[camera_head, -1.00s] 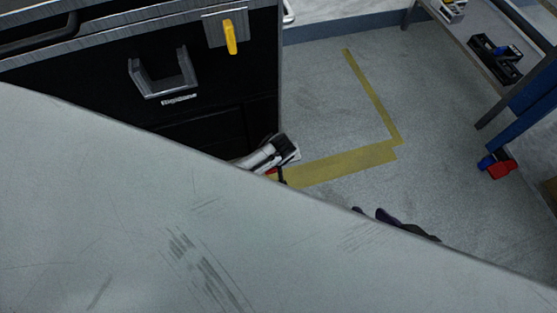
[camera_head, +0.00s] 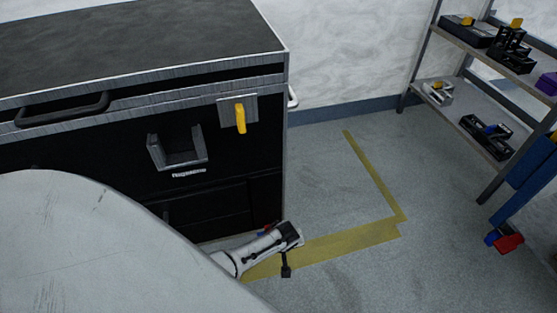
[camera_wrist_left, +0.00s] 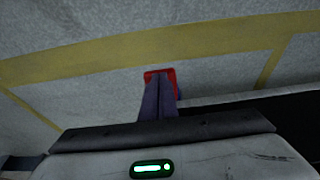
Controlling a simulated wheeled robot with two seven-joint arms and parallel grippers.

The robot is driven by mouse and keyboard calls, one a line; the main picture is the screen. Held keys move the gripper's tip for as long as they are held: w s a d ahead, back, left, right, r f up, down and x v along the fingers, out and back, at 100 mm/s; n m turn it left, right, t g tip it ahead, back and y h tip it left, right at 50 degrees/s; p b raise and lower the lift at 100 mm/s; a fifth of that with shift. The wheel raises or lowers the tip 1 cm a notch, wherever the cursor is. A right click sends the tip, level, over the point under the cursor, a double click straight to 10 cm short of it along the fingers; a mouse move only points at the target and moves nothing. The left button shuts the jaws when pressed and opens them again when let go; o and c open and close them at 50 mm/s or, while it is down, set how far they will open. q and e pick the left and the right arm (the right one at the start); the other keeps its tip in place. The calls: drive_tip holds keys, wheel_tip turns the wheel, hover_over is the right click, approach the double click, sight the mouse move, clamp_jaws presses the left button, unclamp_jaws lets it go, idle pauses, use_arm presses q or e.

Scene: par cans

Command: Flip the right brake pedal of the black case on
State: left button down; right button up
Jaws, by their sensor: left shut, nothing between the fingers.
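The black case (camera_head: 100,165) stands at the left in the head view, with a dark top and metal edges. A small red and blue part (camera_head: 265,231) shows by its lower right corner, partly hidden by my white arm. In the left wrist view a red pedal (camera_wrist_left: 160,71) with some blue beside it is in the middle. My left gripper (camera_wrist_left: 158,84) is shut, and its dark fingertips overlap the pedal's lower part in the picture; I cannot tell whether they touch. Whether the pedal is up or down is unclear. My right gripper is not in view.
The case front has a yellow latch (camera_head: 241,118) and a recessed handle (camera_head: 178,152). A shelf rack (camera_head: 480,95) with black tools stands at the right, with a red and blue caster (camera_head: 505,238) at its foot. Floor with yellow tape (camera_head: 330,245) lies open between.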

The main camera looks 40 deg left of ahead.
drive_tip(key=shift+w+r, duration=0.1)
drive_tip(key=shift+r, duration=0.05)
